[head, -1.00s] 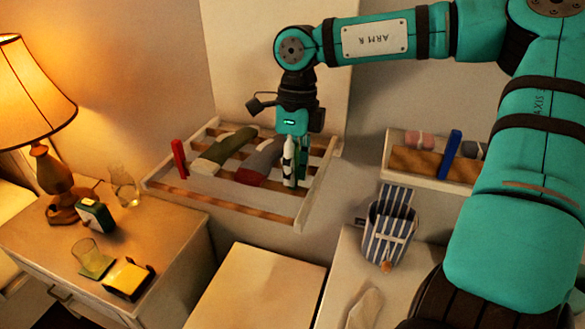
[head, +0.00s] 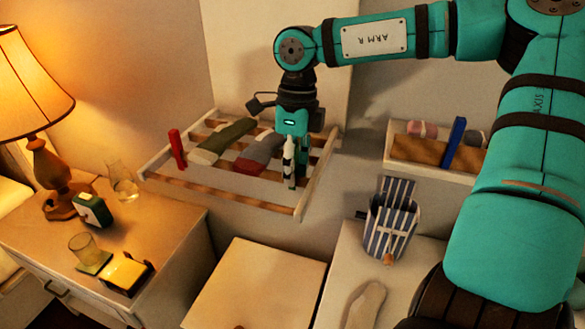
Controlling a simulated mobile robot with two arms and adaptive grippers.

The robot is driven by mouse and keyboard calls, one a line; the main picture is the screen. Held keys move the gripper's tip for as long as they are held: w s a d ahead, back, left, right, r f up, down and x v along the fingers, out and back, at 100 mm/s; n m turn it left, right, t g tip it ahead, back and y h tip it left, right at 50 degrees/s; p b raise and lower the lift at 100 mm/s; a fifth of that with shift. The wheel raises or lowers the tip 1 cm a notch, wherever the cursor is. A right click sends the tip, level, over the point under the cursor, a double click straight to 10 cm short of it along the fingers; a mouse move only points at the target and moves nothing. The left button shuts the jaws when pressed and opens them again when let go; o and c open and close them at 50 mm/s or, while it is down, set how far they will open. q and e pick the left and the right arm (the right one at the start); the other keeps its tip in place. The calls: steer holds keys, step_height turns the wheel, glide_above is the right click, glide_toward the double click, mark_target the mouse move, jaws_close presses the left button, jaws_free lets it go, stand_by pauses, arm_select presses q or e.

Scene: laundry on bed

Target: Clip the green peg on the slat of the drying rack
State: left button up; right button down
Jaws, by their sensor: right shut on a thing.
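The drying rack (head: 225,194) is a pale wooden frame with brown slats, fixed at the wall in the middle of the head view. My right gripper (head: 293,168) points down over the rack's right part. It is shut on the green peg (head: 292,183), which shows only as a narrow green strip between and below the fingers. The peg is upright by the front right slats; I cannot tell whether it touches one. A red peg (head: 176,149) stands on the rack's left side. My left gripper is not in view.
A rolled green cloth (head: 224,140) and a grey-and-red one (head: 259,153) lie on the rack, left of the gripper. A wall shelf (head: 432,172) with a blue peg (head: 454,143) is at right, above a striped bag (head: 390,228). A lamp (head: 48,160) stands on the left nightstand.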

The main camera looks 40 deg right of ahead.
steer(key=shift+f+b, duration=0.75)
steer(key=shift+f, duration=0.2)
steer(key=c, duration=0.9)
jaws_free()
steer(key=r, duration=0.4)
steer(key=d+r, duration=0.1)
steer(key=r, duration=0.7)
steer(key=shift+w+d, duration=0.35)
steer(key=shift+w, duration=0.05)
steer(key=shift+a+f, duration=0.1)
steer(key=shift+f, duration=0.05)
